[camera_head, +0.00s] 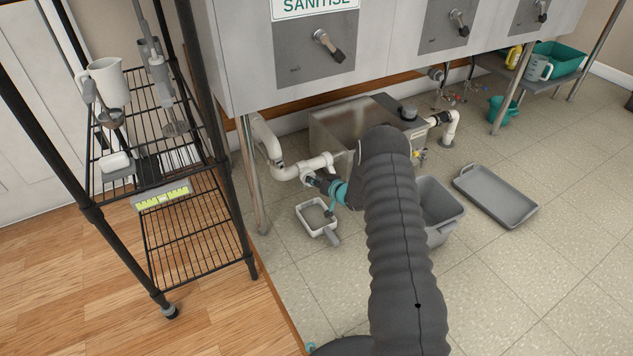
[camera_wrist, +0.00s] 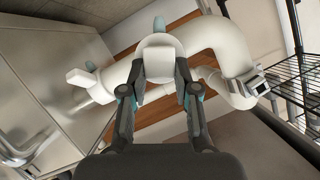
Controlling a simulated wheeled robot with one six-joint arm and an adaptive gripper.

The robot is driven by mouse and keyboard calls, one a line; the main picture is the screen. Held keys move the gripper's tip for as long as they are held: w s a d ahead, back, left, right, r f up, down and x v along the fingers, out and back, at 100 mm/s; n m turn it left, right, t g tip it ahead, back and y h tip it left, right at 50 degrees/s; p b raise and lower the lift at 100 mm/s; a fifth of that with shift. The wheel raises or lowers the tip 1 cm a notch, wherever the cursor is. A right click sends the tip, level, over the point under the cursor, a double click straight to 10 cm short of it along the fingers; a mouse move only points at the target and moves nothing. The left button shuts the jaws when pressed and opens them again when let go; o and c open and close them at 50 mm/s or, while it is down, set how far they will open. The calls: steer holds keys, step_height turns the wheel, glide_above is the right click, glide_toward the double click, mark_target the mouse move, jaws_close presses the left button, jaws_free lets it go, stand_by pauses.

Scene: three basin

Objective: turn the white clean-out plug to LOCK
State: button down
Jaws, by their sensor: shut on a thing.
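The white clean-out plug (camera_wrist: 159,48) shows in the wrist view between my fingertips, in front of the white drain pipe (camera_wrist: 222,42). My gripper (camera_wrist: 160,72) is shut on it, one finger on each side. No LOCK marking can be read, so I cannot tell how far the plug is turned. In the head view my gripper (camera_head: 313,181) reaches from the right to the white pipework (camera_head: 283,172) under the sink. The plug itself is hidden or too small to make out there.
A steel box (camera_head: 338,127) stands right of the pipe. A small white tray (camera_head: 312,218) lies on the floor below my gripper. A grey bin (camera_head: 441,210) and a grey tray (camera_head: 496,195) are to the right. A black wire rack (camera_head: 195,222) stands left.

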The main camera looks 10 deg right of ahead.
steer(key=shift+w+a+r+m+y+b, duration=0.1)
steer(key=shift+w+m+y+b, duration=0.4)
steer(key=shift+m+y, duration=0.3)
steer(key=shift+r, duration=0.1)
steer(key=shift+f+m+b, duration=0.2)
steer(key=shift+m+b, duration=0.15)
steer(key=shift+m, duration=0.35)
steer(key=shift+m+y, duration=0.4)
steer(key=shift+w+f+m+y+b, duration=0.1)
steer(key=shift+f+m+y+b, duration=0.15)
steer(key=shift+m+y+b, duration=0.6)
steer(key=c, duration=1)
jaws_free()
steer(key=shift+r+h, duration=0.1)
steer(key=shift+h, duration=0.15)
steer(key=shift+o, duration=1.4)
steer(key=shift+a, duration=0.15)
steer(key=shift+d, duration=0.4)
